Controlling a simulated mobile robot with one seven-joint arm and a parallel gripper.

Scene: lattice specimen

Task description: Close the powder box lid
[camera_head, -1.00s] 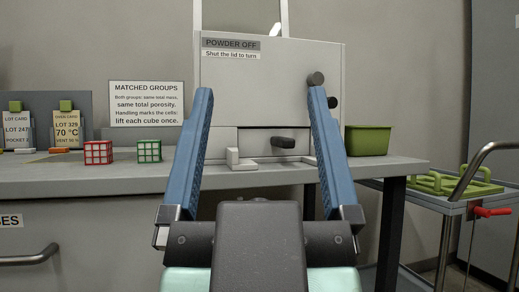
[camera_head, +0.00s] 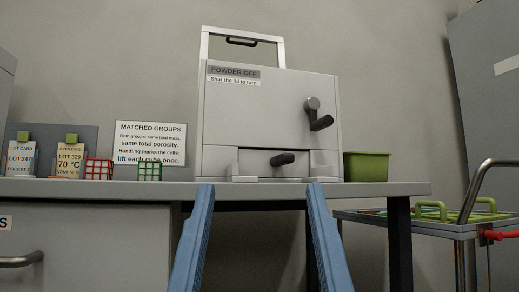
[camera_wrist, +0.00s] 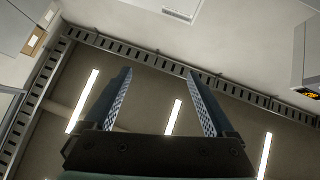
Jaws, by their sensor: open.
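The powder box (camera_head: 260,118) is a pale grey cabinet on the bench, labelled "POWDER OFF" and "Shut the lid to turn". Its lid (camera_head: 282,52) stands upright above the box top, a light frame with a dark handle (camera_head: 241,41) near its upper edge. A dark crank (camera_head: 319,114) is on the right of the box front and a dark handle (camera_head: 283,159) is low on the front. My gripper (camera_head: 260,188) is open and empty, its blue fingers in front of and below the box. The wrist view shows the open fingers (camera_wrist: 158,72) against the ceiling.
A green bin (camera_head: 367,167) stands right of the box. Red (camera_head: 98,169) and green (camera_head: 149,171) lattice cubes, a sign (camera_head: 150,143) and lot cards (camera_head: 70,159) are to the left. A trolley (camera_head: 430,222) is at the right. Space above the box looks clear.

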